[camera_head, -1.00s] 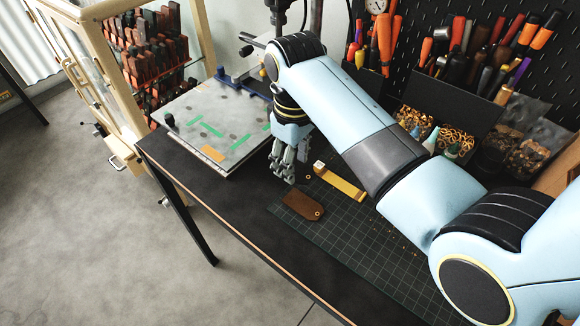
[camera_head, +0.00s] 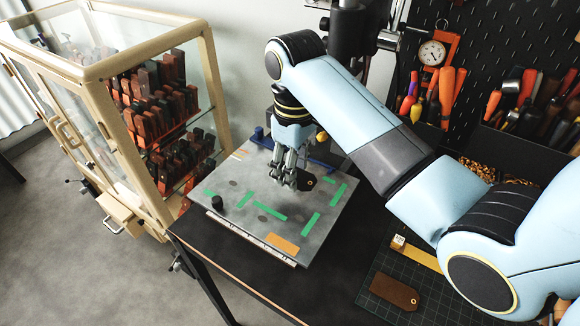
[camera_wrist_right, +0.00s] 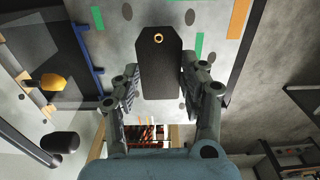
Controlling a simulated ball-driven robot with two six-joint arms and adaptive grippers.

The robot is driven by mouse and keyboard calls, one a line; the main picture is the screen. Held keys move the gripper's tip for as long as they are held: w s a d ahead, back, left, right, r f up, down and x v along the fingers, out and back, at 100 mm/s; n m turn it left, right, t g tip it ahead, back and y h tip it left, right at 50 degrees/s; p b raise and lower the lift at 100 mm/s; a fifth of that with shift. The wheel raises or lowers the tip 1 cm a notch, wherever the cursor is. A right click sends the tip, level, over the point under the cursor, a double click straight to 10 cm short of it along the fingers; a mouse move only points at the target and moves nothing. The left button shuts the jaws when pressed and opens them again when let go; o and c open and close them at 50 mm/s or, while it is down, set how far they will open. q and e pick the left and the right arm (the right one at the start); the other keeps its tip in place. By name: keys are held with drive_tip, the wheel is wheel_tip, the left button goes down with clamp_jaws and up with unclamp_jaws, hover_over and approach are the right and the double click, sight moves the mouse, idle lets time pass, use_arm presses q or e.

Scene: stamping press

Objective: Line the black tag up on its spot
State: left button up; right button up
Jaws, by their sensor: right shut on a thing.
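The black tag (camera_head: 306,184) has a brass eyelet and clipped corners. My right gripper (camera_head: 285,184) is shut on it, over the grey plate (camera_head: 238,220) of the press. In the right wrist view the tag (camera_wrist_right: 159,72) sits between the two fingers (camera_wrist_right: 158,82), its eyelet end pointing away from the gripper. Green strips (camera_head: 270,211) and an orange patch (camera_head: 283,243) mark the plate. I cannot tell which spot is the tag's, or whether the tag touches the plate. My left gripper is not in view.
A black knob (camera_head: 218,202) stands at the plate's left. A blue rail (camera_head: 262,138) runs behind the tag. A brown tag (camera_head: 394,291) lies on the cutting mat (camera_head: 425,308) at right. A glass cabinet (camera_head: 205,75) stands at left.

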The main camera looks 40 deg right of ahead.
drive_tip(key=shift+w+f, duration=0.1)
drive_tip(key=shift+f, duration=0.1)
drive_tip(key=shift+a+f, duration=0.1)
drive_tip(key=shift+f, duration=0.45)
drive_tip(key=shift+f+b, duration=0.35)
drive_tip(key=shift+f, duration=0.85)
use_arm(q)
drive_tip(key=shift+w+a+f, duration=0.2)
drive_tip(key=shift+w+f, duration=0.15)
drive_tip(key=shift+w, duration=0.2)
use_arm(e)
drive_tip(key=shift+r, duration=0.1)
drive_tip(key=shift+p, duration=0.4)
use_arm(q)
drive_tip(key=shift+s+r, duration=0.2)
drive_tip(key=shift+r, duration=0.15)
